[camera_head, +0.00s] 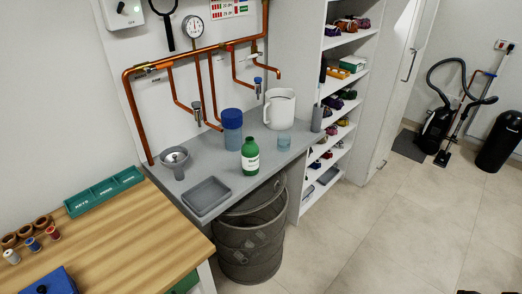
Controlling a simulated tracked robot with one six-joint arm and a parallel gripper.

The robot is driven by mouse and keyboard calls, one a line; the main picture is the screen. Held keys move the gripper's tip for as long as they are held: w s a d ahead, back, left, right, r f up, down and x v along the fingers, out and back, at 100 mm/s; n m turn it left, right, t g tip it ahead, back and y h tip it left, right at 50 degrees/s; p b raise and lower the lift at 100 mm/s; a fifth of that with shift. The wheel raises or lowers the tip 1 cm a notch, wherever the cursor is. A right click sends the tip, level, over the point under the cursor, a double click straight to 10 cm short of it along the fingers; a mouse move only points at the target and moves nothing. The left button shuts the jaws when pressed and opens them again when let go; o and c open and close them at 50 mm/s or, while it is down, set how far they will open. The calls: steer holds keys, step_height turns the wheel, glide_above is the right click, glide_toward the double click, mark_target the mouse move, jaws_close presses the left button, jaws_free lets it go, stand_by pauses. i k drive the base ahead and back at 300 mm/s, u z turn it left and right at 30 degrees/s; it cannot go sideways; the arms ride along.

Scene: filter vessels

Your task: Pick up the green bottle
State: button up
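The green bottle (250,156) stands upright on the grey counter (222,182), close to its front edge. It has a white label and a light cap. A blue container (232,128) stands just behind it to the left. A small clear blue cup (284,142) and a white pitcher (280,108) stand to its right and behind. No part of my gripper shows in this view.
A grey tray (207,196) and a grey funnel-like cup (175,160) sit left of the bottle. Copper pipes (190,56) with taps hang above the counter. A dark mesh bin (250,240) stands below its edge. Open floor (370,235) lies to the right.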

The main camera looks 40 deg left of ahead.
mark_target(250, 150)
steer(key=i, duration=2.65)
steer(key=u, duration=2.6)
